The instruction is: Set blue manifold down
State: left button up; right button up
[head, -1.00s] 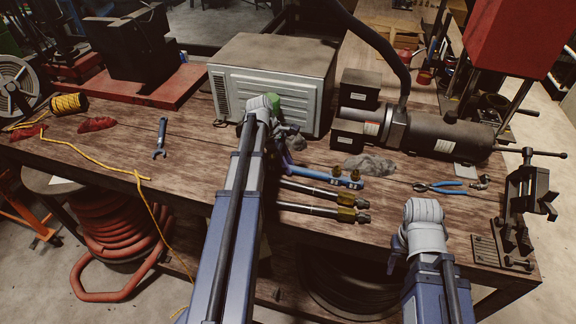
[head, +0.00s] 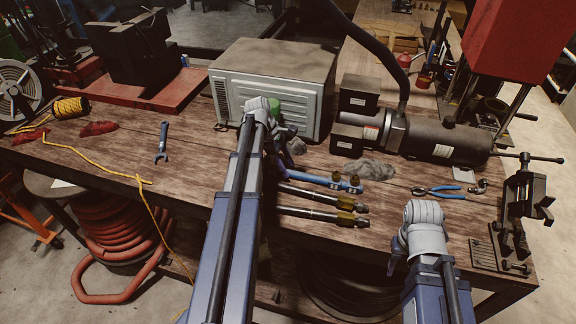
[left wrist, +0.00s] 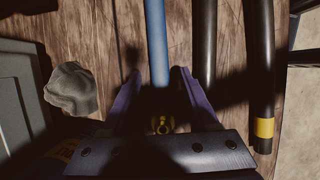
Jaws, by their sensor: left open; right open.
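The blue manifold (head: 322,181) is a blue bar with brass fittings, lying along the wooden bench beside two dark hoses with brass ends. Its left end is hidden behind my left arm in the head view. In the left wrist view the blue bar (left wrist: 156,35) runs between the two spread fingers of my left gripper (left wrist: 158,78). The fingers are open, with a gap on each side of the bar. In the head view my left gripper is mostly hidden behind its own arm. My right arm reaches the bench's front edge, but its gripper's fingers do not show.
The dark hoses (head: 318,196) lie just in front of the manifold. A grey metal box (head: 275,80) stands behind my left gripper. A grey rag (head: 370,169), blue-handled pliers (head: 437,191) and a vise (head: 520,205) are to the right. A wrench (head: 162,143) lies left on open bench.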

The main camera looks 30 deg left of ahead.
pick_arm(q)
jog(key=p+v, duration=0.9)
jog(key=v, duration=0.1)
jog(key=shift+a+r, duration=0.1)
jog(key=shift+r, duration=0.15)
jog(key=s+d+f+m+g+y, duration=0.1)
jog(key=s+d+m, duration=0.2)
jog(key=d+m, duration=0.55)
jog(key=s+d+f+m+g+y, duration=0.1)
jog(key=s+d+m+y, duration=0.15)
jog(key=d, duration=1.05)
jog(key=s+d+m+y, duration=0.2)
jog(key=s+d+m, duration=0.8)
jog(key=d+m, duration=0.3)
jog(key=shift+d+m+t, duration=0.25)
jog(key=shift+m+t, duration=0.05)
jog(key=shift+t, duration=0.1)
